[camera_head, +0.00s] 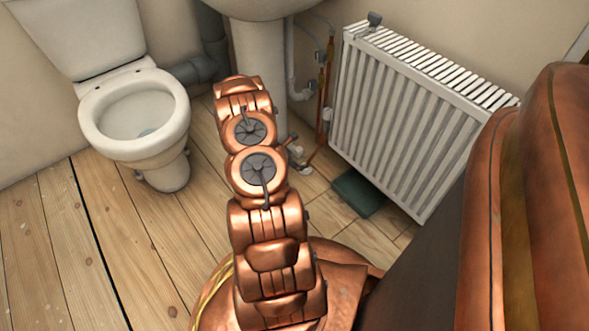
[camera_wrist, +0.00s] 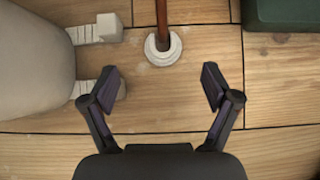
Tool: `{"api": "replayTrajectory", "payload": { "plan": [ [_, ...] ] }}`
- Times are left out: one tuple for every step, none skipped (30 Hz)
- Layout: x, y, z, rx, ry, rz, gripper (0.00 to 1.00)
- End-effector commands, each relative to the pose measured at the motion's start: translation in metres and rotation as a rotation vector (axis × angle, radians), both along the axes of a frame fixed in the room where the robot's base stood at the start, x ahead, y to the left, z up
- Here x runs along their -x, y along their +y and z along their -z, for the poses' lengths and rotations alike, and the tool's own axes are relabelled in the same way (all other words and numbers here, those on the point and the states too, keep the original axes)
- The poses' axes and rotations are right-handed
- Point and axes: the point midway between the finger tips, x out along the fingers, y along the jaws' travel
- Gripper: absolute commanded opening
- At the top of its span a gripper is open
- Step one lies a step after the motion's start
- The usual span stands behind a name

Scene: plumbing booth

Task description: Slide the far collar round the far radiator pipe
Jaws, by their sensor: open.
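In the wrist view a copper pipe (camera_wrist: 162,16) comes down to the floor at top centre. A white stepped collar (camera_wrist: 163,48) sits on the floor at its foot and looks to be round the pipe; I cannot tell whether it has a gap. My gripper (camera_wrist: 161,86) is open and empty, its two fingers spread wide below the collar in the picture, apart from it. In the head view my arm hides most of the gripper. A small white piece (camera_head: 304,169) shows by the pipe foot there, and the radiator (camera_head: 410,115) stands on the right.
A dark green box (camera_wrist: 282,14) lies right of the pipe, also in the head view (camera_head: 358,193). A pale rounded base (camera_wrist: 35,65) and white blocks (camera_wrist: 108,27) are on the left. The toilet (camera_head: 135,110) stands left. Bare floorboards lie between.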

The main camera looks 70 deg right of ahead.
Motion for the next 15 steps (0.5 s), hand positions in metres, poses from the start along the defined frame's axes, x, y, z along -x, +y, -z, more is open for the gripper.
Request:
{"api": "replayTrajectory", "payload": {
  "plan": [
    [0.003, 0.000, 0.009, -0.006, 0.003, -0.005, 0.88],
    [0.003, 0.000, 0.012, -0.008, 0.004, -0.008, 0.88],
    [0.004, 0.000, 0.014, -0.011, 0.005, -0.010, 0.88],
    [0.004, -0.001, 0.015, -0.011, 0.005, -0.012, 0.88],
    [0.005, -0.001, 0.016, -0.012, 0.006, -0.013, 0.88],
    [0.005, -0.002, 0.017, -0.013, 0.006, -0.014, 0.88],
    [0.005, -0.002, 0.018, -0.013, 0.006, -0.014, 0.88],
    [0.006, -0.003, 0.019, -0.012, 0.005, -0.013, 0.88],
    [0.007, -0.005, 0.022, -0.013, 0.006, -0.012, 0.88],
    [0.008, -0.006, 0.024, -0.013, 0.006, -0.012, 0.88],
    [0.009, -0.007, 0.026, -0.014, 0.006, -0.012, 0.88],
    [0.010, -0.009, 0.029, -0.014, 0.006, -0.012, 0.88],
    [0.011, -0.010, 0.031, -0.014, 0.006, -0.012, 0.88],
    [0.012, -0.012, 0.034, -0.015, 0.008, -0.012, 0.88],
    [0.014, -0.014, 0.037, -0.014, 0.007, -0.011, 0.88]
  ]
}}
